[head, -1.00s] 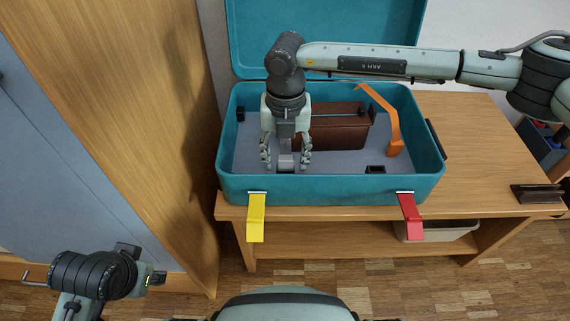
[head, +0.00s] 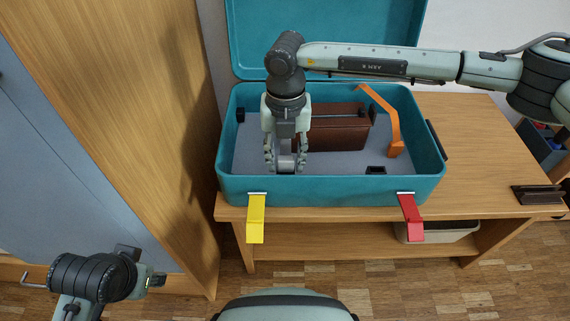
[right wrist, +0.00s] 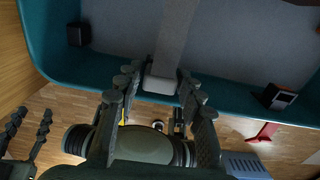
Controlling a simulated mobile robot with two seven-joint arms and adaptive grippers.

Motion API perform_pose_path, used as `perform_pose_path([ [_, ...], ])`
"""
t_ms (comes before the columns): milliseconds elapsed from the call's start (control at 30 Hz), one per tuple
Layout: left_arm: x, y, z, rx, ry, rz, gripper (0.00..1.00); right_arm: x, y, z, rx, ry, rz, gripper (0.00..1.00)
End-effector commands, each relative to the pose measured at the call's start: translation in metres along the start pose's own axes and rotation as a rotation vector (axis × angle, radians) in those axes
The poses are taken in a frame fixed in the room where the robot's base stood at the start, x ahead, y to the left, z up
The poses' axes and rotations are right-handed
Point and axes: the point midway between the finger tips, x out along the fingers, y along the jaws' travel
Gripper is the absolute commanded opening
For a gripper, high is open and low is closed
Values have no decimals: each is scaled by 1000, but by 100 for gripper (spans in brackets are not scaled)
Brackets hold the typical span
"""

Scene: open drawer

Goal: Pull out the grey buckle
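The open teal suitcase (head: 330,190) stands on the wooden bench. Inside it, near the front wall, is the grey buckle (head: 285,163), a small block that ends a grey strap. It also shows in the right wrist view (right wrist: 160,84). My right gripper (head: 286,166) reaches down into the case from above.
A brown box (head: 335,132) and an orange curved piece (head: 393,130) are in the case behind and right of the buckle. A yellow latch (head: 256,220) and a red latch (head: 411,218) hang at the front. A wooden cabinet side (head: 130,110) stands close on the left.

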Motion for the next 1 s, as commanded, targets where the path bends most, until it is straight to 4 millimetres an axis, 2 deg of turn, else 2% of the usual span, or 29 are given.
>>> perform_pose_path([
  [33, 0, 0, 0, 0, 0, 0, 40, 0, 0, 0, 0, 0, 0, 28],
  [267, 0, 0, 0, 0, -1, 0, 40, 0, 0, 0, 0, 0, 0, 0],
  [567, -1, 0, 0, 0, -1, 0, 40, -2, 0, 0, 0, 0, 0, 0],
  [1000, -9, -2, -3, 0, 0, 0, 40, -19, 0, 0, 0, -1, 1, 0],
])
